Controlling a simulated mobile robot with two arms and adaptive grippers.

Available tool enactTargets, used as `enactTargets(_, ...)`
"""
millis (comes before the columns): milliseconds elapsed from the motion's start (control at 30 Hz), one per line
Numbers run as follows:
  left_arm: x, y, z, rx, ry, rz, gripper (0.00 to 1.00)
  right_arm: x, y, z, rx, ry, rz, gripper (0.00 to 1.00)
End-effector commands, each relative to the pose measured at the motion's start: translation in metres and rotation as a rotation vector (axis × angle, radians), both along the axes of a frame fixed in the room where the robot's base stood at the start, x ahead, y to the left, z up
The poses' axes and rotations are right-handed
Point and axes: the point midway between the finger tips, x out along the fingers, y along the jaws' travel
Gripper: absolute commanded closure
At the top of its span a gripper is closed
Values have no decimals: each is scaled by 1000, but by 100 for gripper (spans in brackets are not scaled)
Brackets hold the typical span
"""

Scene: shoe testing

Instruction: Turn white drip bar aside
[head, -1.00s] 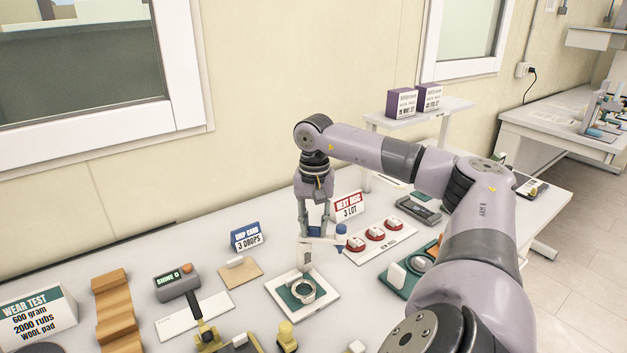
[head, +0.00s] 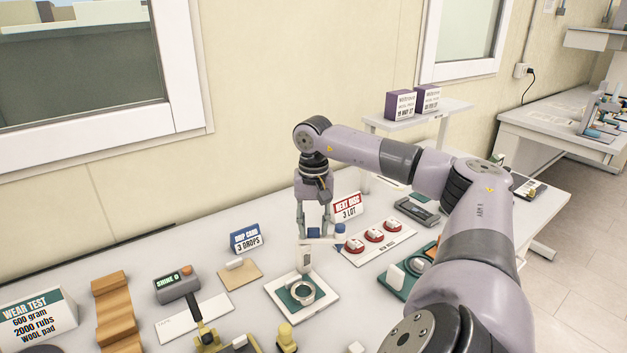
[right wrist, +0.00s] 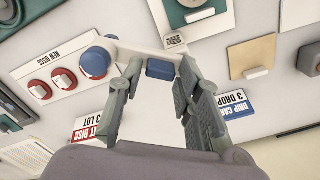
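The white drip bar (head: 322,241) runs sideways from the top of a white post (head: 304,259). A blue bottle (head: 340,231) sits at its right end, to the right of and behind the ring, not above it. In the right wrist view the bar (right wrist: 140,57) carries a small blue tab (right wrist: 160,69) near the post. My right gripper (head: 313,234) points down at the bar. In the right wrist view its fingers (right wrist: 158,72) stand apart on either side of the tab, with gaps showing. My left gripper is in neither view.
A round ring (head: 302,292) lies on a green pad on a white plate (head: 330,303) in front of the post. Red discs (head: 374,236) lie on a white card at right. Signs reading drip card (head: 246,238) and next disc (head: 346,207) stand close behind.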

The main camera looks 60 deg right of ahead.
Motion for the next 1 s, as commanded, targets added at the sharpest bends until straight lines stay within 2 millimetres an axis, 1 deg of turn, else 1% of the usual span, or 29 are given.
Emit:
enactTargets(33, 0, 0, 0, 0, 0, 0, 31, 0, 0, 0, 0, 1, 0, 63)
enactTargets(167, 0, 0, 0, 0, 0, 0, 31, 0, 1, -1, 2, 2, -1, 55)
enactTargets(467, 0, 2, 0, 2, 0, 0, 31, 0, 1, 1, 3, 2, -1, 55)
enactTargets(567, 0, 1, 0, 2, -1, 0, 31, 1, 1, 10, 4, 0, -1, 55)
enactTargets(800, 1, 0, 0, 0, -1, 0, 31, 1, 1, 50, 4, -3, 0, 55)
enactTargets(900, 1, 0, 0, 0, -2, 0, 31, 1, 1, 63, 4, -2, 0, 55)
enactTargets(1000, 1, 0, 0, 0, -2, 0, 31, 0, 1, 71, 4, 0, 0, 55)
